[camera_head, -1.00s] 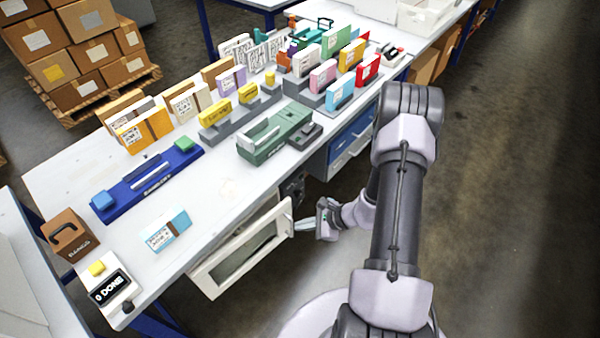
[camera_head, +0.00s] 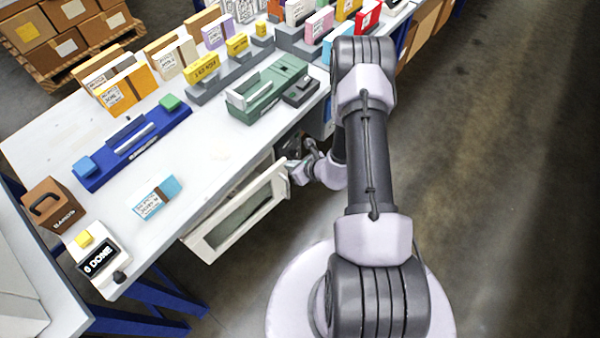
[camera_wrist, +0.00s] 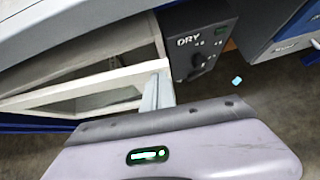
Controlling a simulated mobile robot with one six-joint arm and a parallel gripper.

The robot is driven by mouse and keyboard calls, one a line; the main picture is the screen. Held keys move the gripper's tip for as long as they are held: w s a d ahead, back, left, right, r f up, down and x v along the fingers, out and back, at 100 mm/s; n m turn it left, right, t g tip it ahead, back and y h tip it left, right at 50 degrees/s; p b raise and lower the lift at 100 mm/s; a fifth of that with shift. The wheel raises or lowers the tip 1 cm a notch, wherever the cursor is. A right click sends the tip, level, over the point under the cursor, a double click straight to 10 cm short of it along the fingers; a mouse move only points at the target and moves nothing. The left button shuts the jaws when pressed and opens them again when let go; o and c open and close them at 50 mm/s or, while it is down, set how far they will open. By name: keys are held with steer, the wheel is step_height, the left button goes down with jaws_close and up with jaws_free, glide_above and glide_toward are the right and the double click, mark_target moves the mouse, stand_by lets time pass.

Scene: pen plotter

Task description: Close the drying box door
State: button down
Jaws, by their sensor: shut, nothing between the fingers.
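The drying box door (camera_head: 240,213) is a white frame with a window, standing open below the front edge of the table in the head view. In the wrist view the door (camera_wrist: 95,82) stands ajar from the pale box opening. The box's dark control panel marked DRY (camera_wrist: 200,45) is right of the opening. My gripper (camera_head: 292,165) is at the door's right end. In the wrist view its shut fingers (camera_wrist: 158,92) are at the right end of the door frame, holding nothing. Whether they touch the frame I cannot tell.
The white table (camera_head: 225,150) carries a blue fixture (camera_head: 135,145), a green fixture (camera_head: 270,90), a blue-and-white box (camera_head: 157,197) and a DONE counter (camera_head: 98,255). Blue drawers (camera_wrist: 285,30) stand right of the panel. Open floor (camera_head: 490,200) lies to the right.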

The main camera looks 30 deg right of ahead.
steer(key=shift+w, duration=0.3)
steer(key=shift+n+y, duration=0.7)
steer(key=shift+n, duration=0.1)
steer(key=w, duration=0.2)
steer(key=w+a, duration=0.1)
steer(key=w, duration=0.2)
steer(key=shift+r+b, duration=0.2)
steer(key=shift+b, duration=0.1)
steer(key=shift+w, duration=0.1)
